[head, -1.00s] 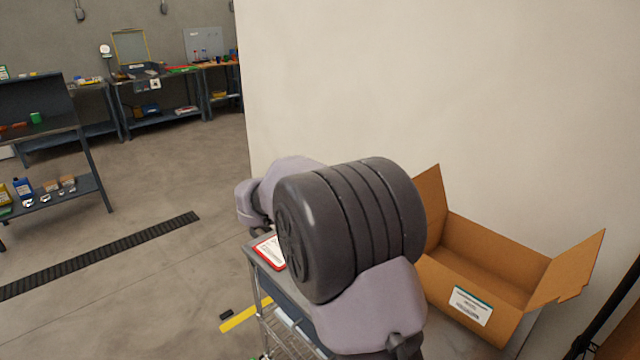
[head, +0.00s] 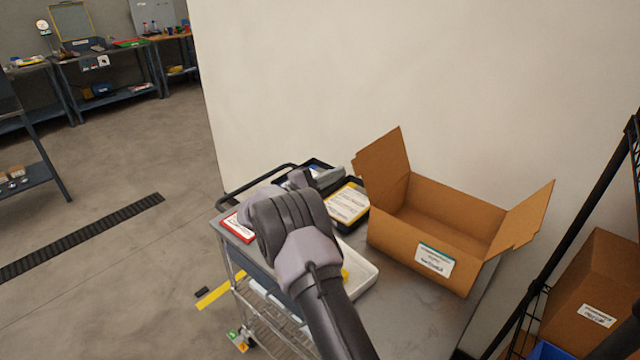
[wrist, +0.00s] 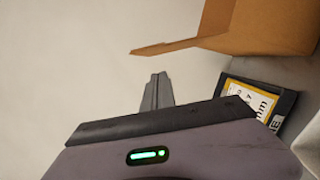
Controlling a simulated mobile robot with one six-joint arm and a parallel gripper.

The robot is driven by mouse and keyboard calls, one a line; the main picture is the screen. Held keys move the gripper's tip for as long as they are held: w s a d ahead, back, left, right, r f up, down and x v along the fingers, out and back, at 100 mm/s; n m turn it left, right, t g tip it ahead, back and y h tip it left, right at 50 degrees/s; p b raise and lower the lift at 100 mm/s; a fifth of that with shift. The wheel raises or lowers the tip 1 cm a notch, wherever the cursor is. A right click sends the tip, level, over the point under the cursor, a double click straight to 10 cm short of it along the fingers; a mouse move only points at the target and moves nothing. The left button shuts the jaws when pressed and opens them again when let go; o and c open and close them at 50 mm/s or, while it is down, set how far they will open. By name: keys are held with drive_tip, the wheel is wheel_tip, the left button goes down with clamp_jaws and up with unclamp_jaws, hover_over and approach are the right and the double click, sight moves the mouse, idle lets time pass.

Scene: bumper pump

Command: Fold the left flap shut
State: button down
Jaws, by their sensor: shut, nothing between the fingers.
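An open brown cardboard box (head: 427,228) with a white label stands on the grey cart top. Its left flap (head: 381,167) stands up and leans outward to the left. Its right flap (head: 525,218) stands out to the right. The box seems empty from what shows. In the wrist view the flap (wrist: 165,47) sticks out from the box at the upper right. My gripper (wrist: 158,88) has its fingers together and empty, apart from the flap. In the head view my gripper is mostly hidden behind my arm, left of the box.
A black tray with a yellow-edged card (head: 347,203), a white tray (head: 362,271) and a red-edged card (head: 237,228) lie on the cart (head: 430,315). A wall rises behind. A dark rack (head: 572,235) with another box stands at right.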

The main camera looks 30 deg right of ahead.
drive_tip(key=shift+s+d+r, duration=0.2)
drive_tip(key=shift+s+r, duration=0.2)
drive_tip(key=shift+s, duration=0.3)
drive_tip(key=shift+s+d+r, duration=0.15)
drive_tip(key=shift+s+r, duration=0.2)
drive_tip(key=shift+s, duration=0.3)
